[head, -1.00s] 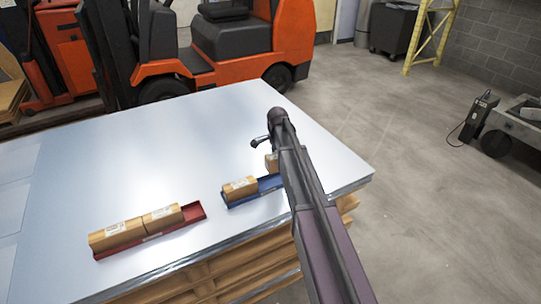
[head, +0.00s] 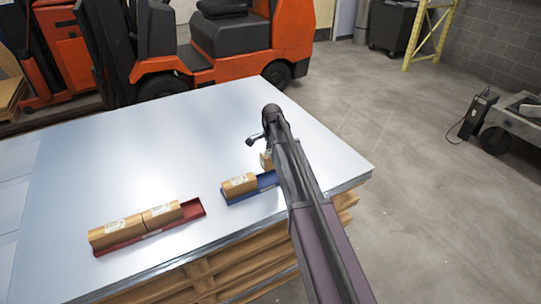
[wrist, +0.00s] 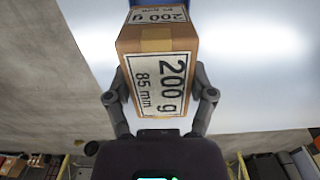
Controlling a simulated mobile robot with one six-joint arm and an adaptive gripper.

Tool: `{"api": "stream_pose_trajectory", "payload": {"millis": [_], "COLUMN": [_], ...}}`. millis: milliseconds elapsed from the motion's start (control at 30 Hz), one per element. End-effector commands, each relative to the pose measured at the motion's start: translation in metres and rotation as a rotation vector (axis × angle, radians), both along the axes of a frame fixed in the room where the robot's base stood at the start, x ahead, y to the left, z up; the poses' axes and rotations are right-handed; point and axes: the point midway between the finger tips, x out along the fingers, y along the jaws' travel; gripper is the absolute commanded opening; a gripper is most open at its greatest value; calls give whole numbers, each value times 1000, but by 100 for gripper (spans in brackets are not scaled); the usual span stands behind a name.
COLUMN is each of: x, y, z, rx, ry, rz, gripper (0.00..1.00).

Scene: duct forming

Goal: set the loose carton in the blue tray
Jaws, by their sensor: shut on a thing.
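The loose carton (wrist: 158,45), brown with white labels reading 200 g and 85 mm, sits between the two fingers of my gripper (wrist: 160,84) in the wrist view. My gripper is shut on it. In the head view only a small part of this carton (head: 265,160) shows beside my arm, which hides most of it and the fingers. It is at the right part of the blue tray (head: 236,200); I cannot tell whether it touches the tray. Another carton (head: 240,184) lies in the tray's left part. A blue strip of the tray (wrist: 146,3) shows beyond the carton in the wrist view.
A red tray (head: 150,237) with two cartons (head: 117,231) stands at the left front of the metal-topped table (head: 160,150). The table's back and middle are clear. An orange forklift (head: 210,60) stands behind it. The table's right edge is near my arm.

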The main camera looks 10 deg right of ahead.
Motion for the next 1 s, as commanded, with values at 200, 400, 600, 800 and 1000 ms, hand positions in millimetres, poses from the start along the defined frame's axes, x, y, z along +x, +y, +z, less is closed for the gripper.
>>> {"api": "stream_pose_trajectory", "payload": {"millis": [200,400,600,800,1000], "x": [0,0,0,0,0], "y": [0,1,1,1,2], "z": [-22,-39,-56,-71,-80], "rx": [0,0,0,0,0], "ry": [0,0,0,0,0], "rz": [0,1,1,2,2], "gripper": [10,10,10,10,10]}}
